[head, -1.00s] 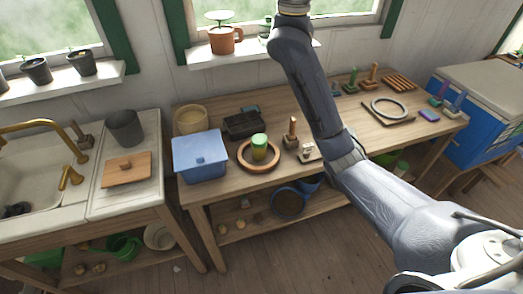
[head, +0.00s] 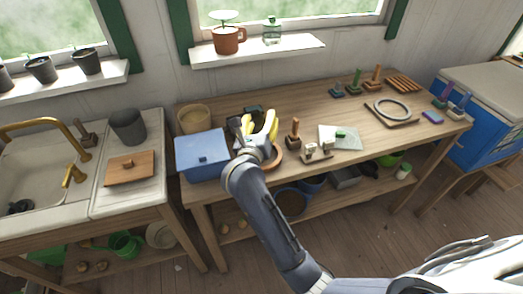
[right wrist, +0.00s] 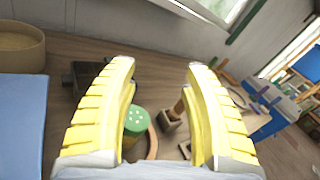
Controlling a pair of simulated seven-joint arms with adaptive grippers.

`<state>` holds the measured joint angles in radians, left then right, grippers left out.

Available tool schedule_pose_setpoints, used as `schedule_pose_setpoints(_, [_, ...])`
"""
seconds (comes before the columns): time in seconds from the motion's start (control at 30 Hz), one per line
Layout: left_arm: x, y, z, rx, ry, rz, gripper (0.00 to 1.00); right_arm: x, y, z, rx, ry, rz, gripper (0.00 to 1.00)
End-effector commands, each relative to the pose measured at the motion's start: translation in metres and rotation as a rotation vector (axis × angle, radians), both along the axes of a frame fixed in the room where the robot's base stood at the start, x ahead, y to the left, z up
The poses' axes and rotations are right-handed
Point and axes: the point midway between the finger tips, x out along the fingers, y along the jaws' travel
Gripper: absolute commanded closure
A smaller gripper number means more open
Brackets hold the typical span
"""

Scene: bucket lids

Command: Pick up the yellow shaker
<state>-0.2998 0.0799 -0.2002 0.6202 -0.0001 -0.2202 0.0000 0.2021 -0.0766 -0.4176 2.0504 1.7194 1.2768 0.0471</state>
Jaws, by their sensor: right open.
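The shaker (right wrist: 137,123) shows in the right wrist view by its green perforated cap, low between my fingers and close to the left one. Its body is mostly hidden there. In the head view my right gripper and wrist cover it. My right gripper (head: 259,122) is open, with yellow ribbed fingers, over the workbench beside the blue box. In the right wrist view the gripper (right wrist: 160,66) has nothing clasped between its fingertips. A terracotta ring (head: 277,161) partly shows beside my wrist. My left gripper is not in view.
The lidded blue box (head: 202,157) stands left of my gripper, with a tan round tub (head: 193,119) behind it. A wooden-handled tool (head: 293,134) and a small block stand (head: 318,152) are close on the right. A light sheet (head: 339,137) lies farther right.

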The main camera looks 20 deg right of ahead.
Motion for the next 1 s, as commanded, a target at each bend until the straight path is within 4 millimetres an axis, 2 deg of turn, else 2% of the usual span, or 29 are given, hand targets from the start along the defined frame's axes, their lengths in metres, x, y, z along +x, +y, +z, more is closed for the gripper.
schedule_pose_setpoints(0.03, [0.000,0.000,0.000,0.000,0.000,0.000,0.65,-0.008,0.002,-0.031,0.099,0.045,0.006,0.51])
schedule_pose_setpoints(0.1, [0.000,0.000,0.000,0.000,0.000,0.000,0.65,-0.018,0.005,-0.065,0.223,0.093,0.008,0.51])
schedule_pose_setpoints(0.2, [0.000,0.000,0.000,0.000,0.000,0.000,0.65,-0.030,0.009,-0.099,0.356,0.144,0.003,0.51])
schedule_pose_setpoints(0.3, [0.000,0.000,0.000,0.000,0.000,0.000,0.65,-0.039,0.013,-0.119,0.434,0.174,-0.004,0.51])
schedule_pose_setpoints(0.47, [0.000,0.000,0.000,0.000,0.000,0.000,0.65,-0.038,0.012,-0.133,0.479,0.192,-0.010,0.51])
schedule_pose_setpoints(0.77, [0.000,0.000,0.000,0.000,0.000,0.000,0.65,-0.017,0.003,-0.142,0.475,0.191,-0.010,0.51])
schedule_pose_setpoints(1.0, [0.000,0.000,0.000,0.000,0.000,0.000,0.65,0.008,-0.007,-0.152,0.472,0.191,-0.010,0.51])
